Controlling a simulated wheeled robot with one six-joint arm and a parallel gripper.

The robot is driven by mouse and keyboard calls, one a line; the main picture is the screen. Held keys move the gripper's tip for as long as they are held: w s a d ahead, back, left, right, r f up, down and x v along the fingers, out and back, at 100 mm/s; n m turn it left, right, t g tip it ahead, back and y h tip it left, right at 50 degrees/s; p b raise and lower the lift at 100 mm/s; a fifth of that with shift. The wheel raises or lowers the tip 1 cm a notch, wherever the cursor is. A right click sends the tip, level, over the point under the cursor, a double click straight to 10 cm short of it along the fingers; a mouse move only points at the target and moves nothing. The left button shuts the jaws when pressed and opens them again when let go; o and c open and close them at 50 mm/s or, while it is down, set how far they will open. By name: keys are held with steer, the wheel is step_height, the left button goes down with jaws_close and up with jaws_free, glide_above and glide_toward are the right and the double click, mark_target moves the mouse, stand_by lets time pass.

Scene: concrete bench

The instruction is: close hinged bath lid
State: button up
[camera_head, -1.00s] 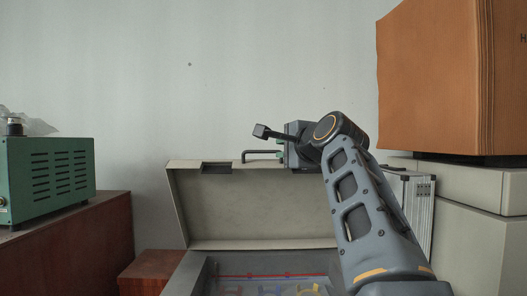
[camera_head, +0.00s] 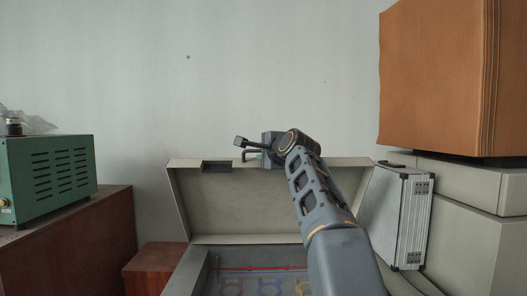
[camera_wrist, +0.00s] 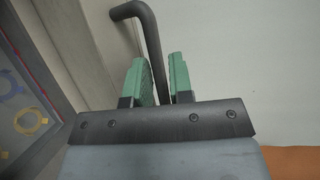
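The pale beige bath lid (camera_head: 250,205) stands open, tilted up at the back of the grey bath (camera_head: 196,270) in the head view. A dark bent handle (camera_head: 246,154) rises from the lid's upper edge, right of a dark recess. My gripper (camera_wrist: 161,62) is at this handle, above the lid's edge. In the wrist view its two green fingers are apart, one on each side of the black handle bar (camera_wrist: 149,30). A narrow gap seems to show beside the bar, so I see no firm grip. My arm hides part of the lid's right side.
A silver case (camera_head: 398,215) and beige boxes with a large orange-brown box (camera_head: 435,80) stand close at the right. A green instrument (camera_head: 48,178) sits on a brown cabinet at the left. The wall behind is bare.

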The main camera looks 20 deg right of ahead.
steer(key=shift+c, duration=0.2)
jaws_close()
steer(key=shift+a+f, duration=0.1)
